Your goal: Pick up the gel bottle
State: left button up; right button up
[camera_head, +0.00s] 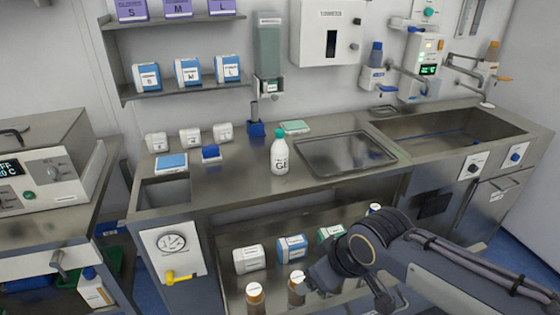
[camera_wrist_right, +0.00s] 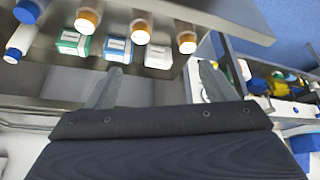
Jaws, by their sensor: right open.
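The gel bottle (camera_head: 280,156) is white with a green cap and a label with dark letters. It stands upright on the steel counter, left of the recessed tray, in the head view. My right gripper (camera_wrist_right: 160,84) shows in the wrist view with its two fingers spread apart and nothing between them. In the head view my right arm reaches in from the lower right, its hand in front of the lower shelf, below and apart from the gel bottle. The gel bottle is not seen in the wrist view. My left gripper is not in view.
The lower shelf holds boxes (camera_head: 291,248) and orange-capped bottles (camera_head: 254,294). On the counter are white containers (camera_head: 190,137), a blue holder (camera_head: 211,153), a green-topped box (camera_head: 295,127) and a recessed tray (camera_head: 345,152). A dispenser (camera_head: 268,55) hangs behind. Counter around the bottle's front is clear.

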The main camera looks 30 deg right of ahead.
aim_at(280, 158)
jog(key=w+d+f+n+t+h+b, duration=0.1)
jog(key=w+d+f+n+h+b, duration=0.2)
jog(key=w+d+n+h+b, duration=0.75)
jog(key=w+r+n+t, duration=0.1)
jog(key=w+n+t, duration=0.1)
jog(key=w+n, duration=0.3)
jog(key=w+d+r+n+t+b, duration=0.1)
jog(key=w+n+t, duration=0.2)
jog(key=w, duration=0.9)
jog(key=w+d+r+n+t+h, duration=0.1)
jog(key=w+n+t, duration=0.2)
jog(key=w+n, duration=0.5)
jog(key=shift+w, duration=0.3)
jog(key=shift+w+n, duration=0.25)
jog(key=shift+w, duration=0.1)
jog(key=x, duration=0.7)
jog(key=shift+w+a+r+p, duration=0.1)
jog(key=shift+w+r+p, duration=0.1)
jog(key=shift+w+p, duration=0.15)
jog(key=c, duration=1.1)
jog(key=shift+r, duration=0.1)
jog(key=shift+c, duration=1.1)
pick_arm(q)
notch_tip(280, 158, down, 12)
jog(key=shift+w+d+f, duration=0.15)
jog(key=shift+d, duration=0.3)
